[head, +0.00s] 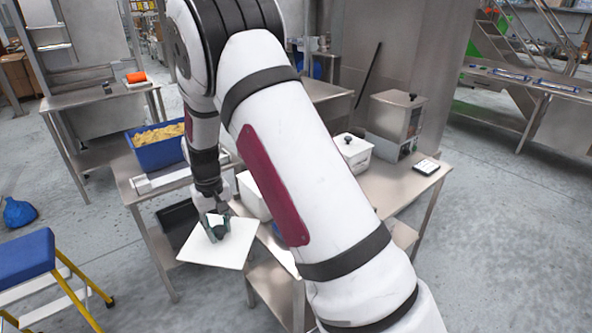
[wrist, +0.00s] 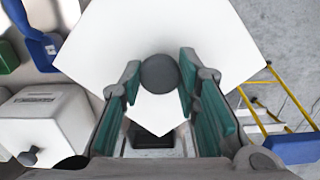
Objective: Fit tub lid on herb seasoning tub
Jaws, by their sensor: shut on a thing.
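The tub lid (head: 235,252) is a flat white square plate with a round dark knob, which shows between the fingers in the wrist view (wrist: 160,72). My gripper (head: 216,229) is shut on this knob and holds the lid out past the table's front edge, slightly tilted. A white tub (head: 250,195) stands on the table just right of my gripper, partly hidden by my arm. I cannot read a label on it, so I cannot tell if it is the herb seasoning tub. Another white tub (head: 353,154) wears a knobbed lid.
A blue crate (head: 160,155) of yellowish food stands on the table's left part. A steel machine (head: 395,120) and a small dark scale-like device (head: 426,167) are at the right. A black tray (head: 176,221) sits below the tabletop. A blue-topped step stool (head: 25,258) stands at the left.

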